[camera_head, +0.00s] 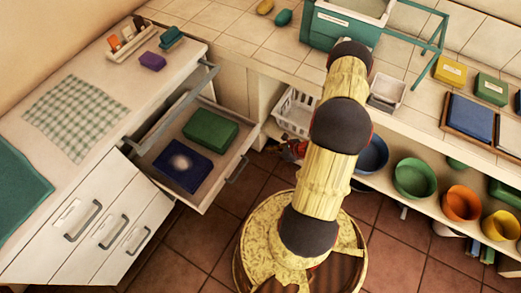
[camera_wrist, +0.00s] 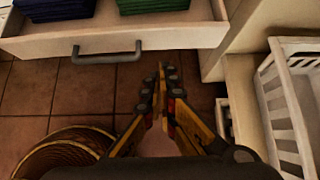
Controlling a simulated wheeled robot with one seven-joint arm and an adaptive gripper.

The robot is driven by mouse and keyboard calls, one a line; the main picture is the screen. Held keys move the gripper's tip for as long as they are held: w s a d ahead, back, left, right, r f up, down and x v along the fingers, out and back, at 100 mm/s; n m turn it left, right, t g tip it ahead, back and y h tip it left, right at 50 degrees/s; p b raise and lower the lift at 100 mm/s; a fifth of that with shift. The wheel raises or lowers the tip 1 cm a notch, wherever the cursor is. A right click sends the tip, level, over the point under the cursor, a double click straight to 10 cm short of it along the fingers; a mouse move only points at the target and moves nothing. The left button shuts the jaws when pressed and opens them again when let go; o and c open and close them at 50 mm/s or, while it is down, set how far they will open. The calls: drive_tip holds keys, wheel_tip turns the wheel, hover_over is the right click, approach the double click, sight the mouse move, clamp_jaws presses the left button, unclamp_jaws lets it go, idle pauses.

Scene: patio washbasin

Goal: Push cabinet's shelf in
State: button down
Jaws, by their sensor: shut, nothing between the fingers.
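The cabinet's shelf (camera_head: 228,157) is a white drawer-like tray pulled out from the cabinet (camera_head: 115,225) on the left. It holds a green folded stack (camera_head: 209,130) and a dark blue folded stack (camera_head: 180,164). Its front panel (camera_wrist: 190,38) and grey bar handle (camera_wrist: 108,52) show across the top of the wrist view. My gripper (camera_wrist: 161,70) is shut and empty, its fingertips just short of the front panel and right of the handle. In the head view my gripper (camera_head: 283,148) is partly hidden behind my arm, right of the shelf.
A white slatted basket (camera_head: 294,111) stands close to the right of my gripper; it also shows in the wrist view (camera_wrist: 283,95). Blue, green, orange and yellow bowls (camera_head: 414,178) line the low shelf at right. Tiled floor (camera_head: 190,225) is clear before the shelf.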

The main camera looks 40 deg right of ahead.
drive_tip(key=b, duration=0.4)
approach(246, 148)
wheel_tip(246, 148, down, 4)
drive_tip(key=w, duration=0.2)
drive_tip(key=a, duration=0.1)
drive_tip(key=shift+w+r, duration=0.4)
drive_tip(key=shift+w+a, duration=0.1)
